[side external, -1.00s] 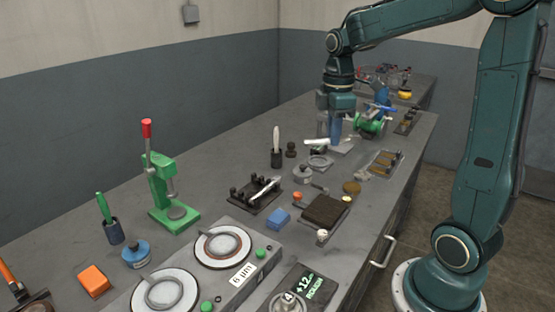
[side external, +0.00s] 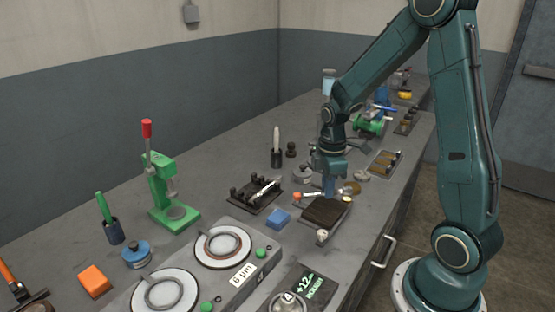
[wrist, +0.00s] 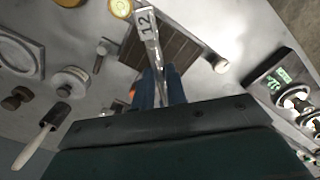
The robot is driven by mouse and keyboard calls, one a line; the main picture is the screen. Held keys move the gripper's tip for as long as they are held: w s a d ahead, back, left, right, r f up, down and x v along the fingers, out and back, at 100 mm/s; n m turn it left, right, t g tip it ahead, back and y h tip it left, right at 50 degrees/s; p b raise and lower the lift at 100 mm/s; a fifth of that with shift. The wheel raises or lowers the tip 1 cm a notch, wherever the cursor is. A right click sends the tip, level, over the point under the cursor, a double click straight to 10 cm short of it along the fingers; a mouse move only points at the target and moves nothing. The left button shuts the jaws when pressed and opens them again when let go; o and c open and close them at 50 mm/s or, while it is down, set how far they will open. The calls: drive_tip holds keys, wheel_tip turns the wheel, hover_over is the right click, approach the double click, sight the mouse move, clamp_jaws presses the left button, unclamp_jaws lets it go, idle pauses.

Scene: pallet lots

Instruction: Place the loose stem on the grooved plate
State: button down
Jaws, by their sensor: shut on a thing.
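The grooved plate (side external: 326,212) is a dark brown slab with parallel grooves, lying on the bench. It also shows in the wrist view (wrist: 182,52). My gripper (side external: 329,192) is pointing down at the far edge of the plate in the side view. In the wrist view its blue fingers (wrist: 161,88) are shut on the loose stem (wrist: 153,50), a slim shiny metal piece with a white tag marked 12 at its far end. The stem overlaps the plate in that view. I cannot tell whether the stem touches the plate. The fingers hide its held part.
A rack (side external: 258,195) with a pale stem on it and a blue block (side external: 278,219) stand left of the plate. A white knob (side external: 322,236) sits at its near corner. The twin-disc unit (side external: 215,265) is nearer. A brown disc (side external: 351,188) lies beyond the plate.

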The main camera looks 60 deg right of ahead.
sight(325, 209)
drive_tip(key=shift+f, duration=0.2)
drive_tip(key=shift+f, duration=1.85)
drive_tip(key=shift+f, duration=0.15)
drive_tip(key=c, duration=1.4)
unclamp_jaws()
drive_tip(key=shift+c, duration=0.2)
wheel_tip(325, 209, up, 12)
drive_tip(key=shift+r, duration=0.2)
drive_tip(key=shift+a, duration=0.1)
